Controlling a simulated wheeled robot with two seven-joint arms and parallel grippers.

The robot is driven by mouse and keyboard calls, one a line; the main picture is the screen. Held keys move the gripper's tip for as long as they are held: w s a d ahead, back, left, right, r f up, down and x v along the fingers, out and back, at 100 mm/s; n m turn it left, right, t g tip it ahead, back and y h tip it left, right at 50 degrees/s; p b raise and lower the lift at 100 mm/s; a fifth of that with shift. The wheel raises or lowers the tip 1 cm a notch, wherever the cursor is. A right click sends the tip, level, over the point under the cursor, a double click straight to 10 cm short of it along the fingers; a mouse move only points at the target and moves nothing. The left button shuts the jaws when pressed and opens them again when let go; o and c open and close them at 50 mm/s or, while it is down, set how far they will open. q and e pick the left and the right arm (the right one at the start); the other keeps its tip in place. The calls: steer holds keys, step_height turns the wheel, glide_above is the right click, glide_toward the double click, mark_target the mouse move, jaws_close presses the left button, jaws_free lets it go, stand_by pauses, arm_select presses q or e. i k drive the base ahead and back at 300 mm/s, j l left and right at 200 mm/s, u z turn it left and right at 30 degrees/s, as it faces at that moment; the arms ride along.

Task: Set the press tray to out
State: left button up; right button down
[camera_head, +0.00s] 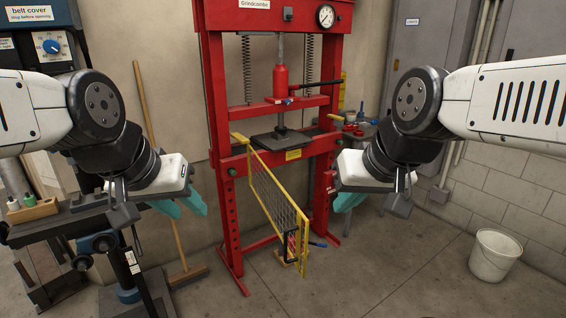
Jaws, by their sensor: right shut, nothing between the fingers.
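The red press (219,130) stands upright at the centre, with a gauge on top and a red jack in its frame. A dark flat plate (268,140) lies on its bed under the ram and juts out at the front; I cannot tell if this is the press tray. A yellow-framed mesh guard (282,203) stands in front of the bed, angled out towards me. My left gripper (190,212) is left of the press, its teal fingers apart and empty. My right gripper (345,208) is right of the press, shut and empty. Neither touches the press.
A broom (160,165) leans on the wall behind my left arm. A machine with a belt cover sign (30,15) stands at the far left. A white bucket (495,255) is on the floor at the right. The floor in front of the press is mostly clear.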

mark_target(296, 139)
steer(key=i+l, duration=0.15)
steer(key=l, duration=0.25)
steer(key=i+l+u, duration=0.1)
steer(key=l, duration=0.25)
steer(key=i+l+u, duration=0.1)
steer(key=l, duration=0.25)
steer(key=i+l+u, duration=0.15)
steer(key=i+l, duration=0.15)
steer(key=i+l+u, duration=0.1)
steer(key=l, duration=0.35)
steer(key=i+l+u, duration=0.1)
steer(key=l, duration=0.25)
steer(key=i+l+u, duration=0.15)
steer(key=l, duration=0.3)
steer(key=i+l+u, duration=0.15)
steer(key=i+l, duration=0.2)
steer(key=i, duration=0.15)
steer(key=i+l+u, duration=0.15)
steer(key=i+l, duration=0.3)
steer(key=i, duration=0.1)
